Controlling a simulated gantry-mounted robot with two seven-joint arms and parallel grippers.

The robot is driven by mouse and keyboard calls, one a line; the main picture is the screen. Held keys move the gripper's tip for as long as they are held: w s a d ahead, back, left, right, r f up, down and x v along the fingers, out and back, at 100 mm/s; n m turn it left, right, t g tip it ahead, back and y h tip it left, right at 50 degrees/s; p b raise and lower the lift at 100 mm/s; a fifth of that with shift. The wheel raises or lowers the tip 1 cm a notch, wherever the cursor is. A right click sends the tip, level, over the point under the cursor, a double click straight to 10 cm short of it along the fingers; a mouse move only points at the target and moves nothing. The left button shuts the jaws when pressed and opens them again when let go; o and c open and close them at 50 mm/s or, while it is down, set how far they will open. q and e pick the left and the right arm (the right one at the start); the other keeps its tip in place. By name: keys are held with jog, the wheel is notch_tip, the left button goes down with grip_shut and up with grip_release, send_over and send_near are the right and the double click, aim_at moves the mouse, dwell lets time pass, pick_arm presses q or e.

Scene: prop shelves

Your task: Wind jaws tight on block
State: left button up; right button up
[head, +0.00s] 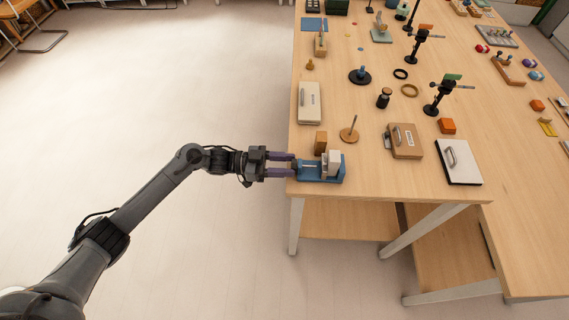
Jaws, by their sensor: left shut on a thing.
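A small blue vise (335,177) sits at the near left corner of the wooden table. A pale block (334,158) stands at the right part of the vise. I cannot tell whether the jaws touch it. My left gripper (293,165) reaches in from the left, level with the vise. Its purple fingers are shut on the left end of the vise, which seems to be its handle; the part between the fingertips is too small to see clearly. My right gripper is not in view.
A brown wooden block (320,142) stands just behind the vise. A wooden disc with an upright peg (349,134), a tan box with a handle (404,141) and a white panel with a handle (458,162) are to the right.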

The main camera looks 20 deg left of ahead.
pick_arm(q)
jog(key=m+b, duration=0.1)
jog(key=m, duration=0.1)
jog(key=shift+m, duration=0.3)
jog(key=o, duration=1)
jog(key=shift+o, duration=0.2)
jog(key=shift+a, duration=0.1)
jog(key=v, duration=1)
jog(key=shift+s+a, duration=0.2)
jog(key=shift+a, duration=0.1)
jog(key=shift+f, duration=0.1)
